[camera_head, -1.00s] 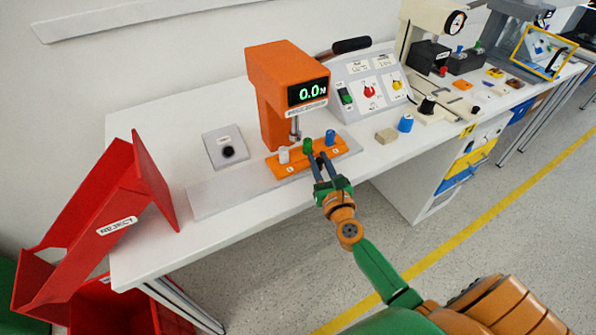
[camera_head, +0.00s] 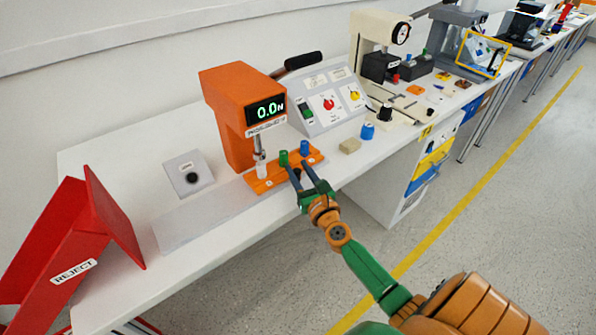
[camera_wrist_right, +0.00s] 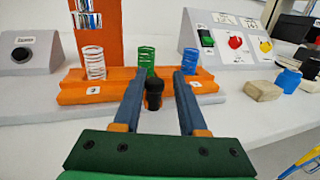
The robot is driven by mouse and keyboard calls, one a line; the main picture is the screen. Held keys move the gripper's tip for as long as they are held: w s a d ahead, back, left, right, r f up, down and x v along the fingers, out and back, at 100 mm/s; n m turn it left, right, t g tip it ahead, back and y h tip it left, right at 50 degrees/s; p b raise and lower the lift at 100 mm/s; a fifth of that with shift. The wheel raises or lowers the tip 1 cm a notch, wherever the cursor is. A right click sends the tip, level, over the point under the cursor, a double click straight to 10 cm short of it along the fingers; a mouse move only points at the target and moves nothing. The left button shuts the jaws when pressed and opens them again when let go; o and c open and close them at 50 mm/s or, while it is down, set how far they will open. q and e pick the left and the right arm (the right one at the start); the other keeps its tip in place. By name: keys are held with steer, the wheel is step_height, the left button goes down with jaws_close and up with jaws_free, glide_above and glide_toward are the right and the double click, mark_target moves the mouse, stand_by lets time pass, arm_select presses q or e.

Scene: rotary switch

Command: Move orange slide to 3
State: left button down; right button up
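The orange slide (camera_head: 275,184) sits on a grey track in front of the orange press (camera_head: 230,105). It bears a white spring (camera_head: 262,171), a green one (camera_head: 283,158) and a blue one (camera_head: 304,147). The white spring stands below the press spindle (camera_head: 258,145). A black knob (camera_wrist_right: 153,92) stands at the slide's front. My right gripper (camera_wrist_right: 159,80) has its fingers apart on either side of the knob, with a gap visible at the right finger. It also shows at the slide in the head view (camera_head: 299,168). My left gripper is out of view.
A grey button box (camera_head: 188,174) stands left of the press and a sloped control panel (camera_head: 325,103) to its right. A beige block (camera_head: 349,146) and a blue weight (camera_head: 367,131) lie right of the slide. A red reject bin (camera_head: 60,235) is at the left.

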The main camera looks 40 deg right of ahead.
steer(key=shift+a, duration=0.1)
steer(key=v, duration=0.6)
steer(key=shift+f, duration=0.15)
steer(key=shift+s+a, duration=0.15)
steer(key=shift+s, duration=0.35)
